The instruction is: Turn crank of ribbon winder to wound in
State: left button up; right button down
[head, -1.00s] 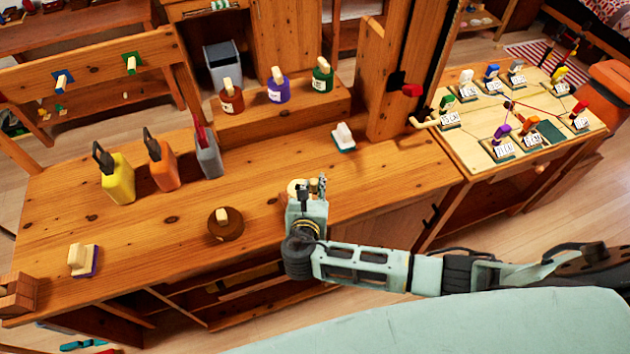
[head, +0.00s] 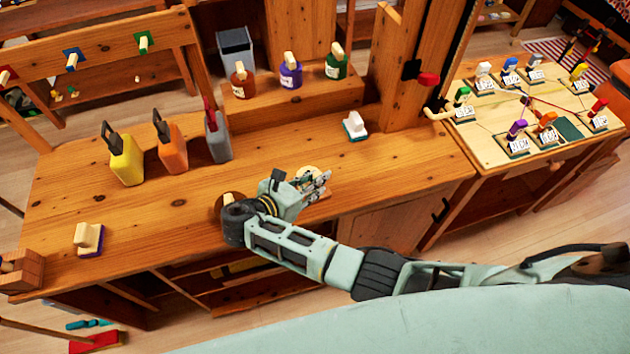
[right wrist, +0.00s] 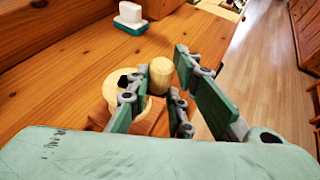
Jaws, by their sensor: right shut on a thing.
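The ribbon winder (head: 306,171) stands near the front edge of the wooden bench, mostly hidden by my right gripper (head: 318,184). In the right wrist view, its pale round disc (right wrist: 112,90) shows behind the fingers. Its crank has a pale cylindrical handle (right wrist: 160,74), which sits between the two fingers of my right gripper (right wrist: 168,82). The gripper is shut on this handle. The lower part of the winder is hidden by the fingers and my wrist. My left gripper is not in view.
A white block on a green base (head: 355,126) stands behind the winder. Yellow (head: 127,160), orange (head: 172,150) and grey (head: 217,140) containers stand farther left. A pale board with labelled pegs (head: 478,120) is at right.

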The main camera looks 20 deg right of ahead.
jog(key=shift+w, duration=0.1)
dwell(0.3)
jog(key=c, duration=1.6)
grip_release()
notch_tip(320, 180, up, 10)
jog(key=shift+r, duration=0.1)
